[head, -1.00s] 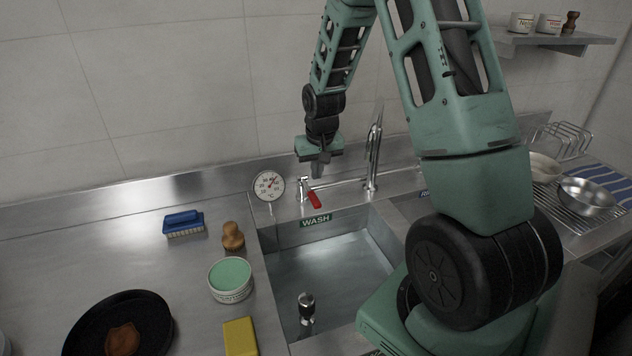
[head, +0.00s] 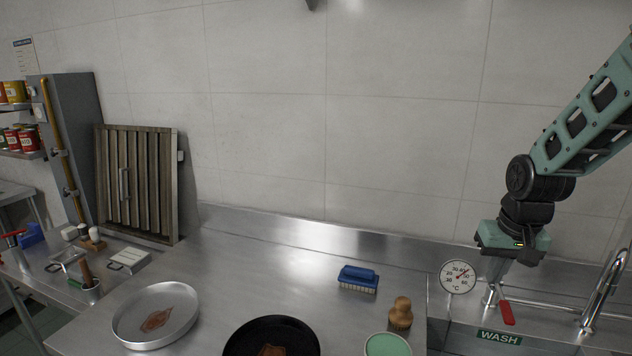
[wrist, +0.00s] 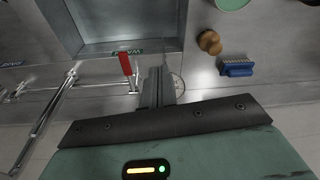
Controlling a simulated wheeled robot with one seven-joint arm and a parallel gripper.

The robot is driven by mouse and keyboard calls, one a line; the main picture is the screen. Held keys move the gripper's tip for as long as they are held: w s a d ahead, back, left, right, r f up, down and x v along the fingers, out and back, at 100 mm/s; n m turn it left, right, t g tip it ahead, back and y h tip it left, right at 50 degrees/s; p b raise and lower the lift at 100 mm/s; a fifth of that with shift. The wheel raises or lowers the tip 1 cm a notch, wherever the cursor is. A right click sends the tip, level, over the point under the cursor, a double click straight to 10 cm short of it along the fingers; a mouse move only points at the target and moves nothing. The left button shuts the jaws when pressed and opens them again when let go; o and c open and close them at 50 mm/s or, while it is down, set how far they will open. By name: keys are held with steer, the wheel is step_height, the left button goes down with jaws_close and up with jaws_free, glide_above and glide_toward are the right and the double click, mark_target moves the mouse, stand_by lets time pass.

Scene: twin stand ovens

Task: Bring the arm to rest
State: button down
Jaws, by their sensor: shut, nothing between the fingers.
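My gripper (head: 497,274) is at the right of the head view, pointing down, with its fingers closed together and nothing between them. It hangs by the back of the wash sink, close to the red-handled lever (head: 507,312) and just right of the round dial thermometer (head: 459,277). In the wrist view the closed fingers (wrist: 158,82) show beside the red handle (wrist: 126,64). I cannot tell whether the fingers touch the lever or its stem. My arm reaches in from the right edge.
A faucet (head: 604,290) stands right of my gripper, and the wall is close behind. Space above the counter is clear.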

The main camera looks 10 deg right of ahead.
steer(key=s+a+n+b, duration=0.1)
steer(key=s+a+n, duration=0.3)
steer(key=a, duration=0.9)
steer(key=s+a+n+g+b, duration=0.1)
steer(key=s+a+n, duration=0.2)
steer(key=s+a, duration=0.3)
steer(key=s+a+n+g+b, duration=0.1)
steer(key=s+a+n, duration=0.2)
steer(key=s+a, duration=0.4)
steer(key=s, duration=0.6)
steer(key=shift+s+a+f+n+y, duration=0.15)
steer(key=shift+s+a+n+y, duration=0.1)
steer(key=shift+n+y, duration=0.15)
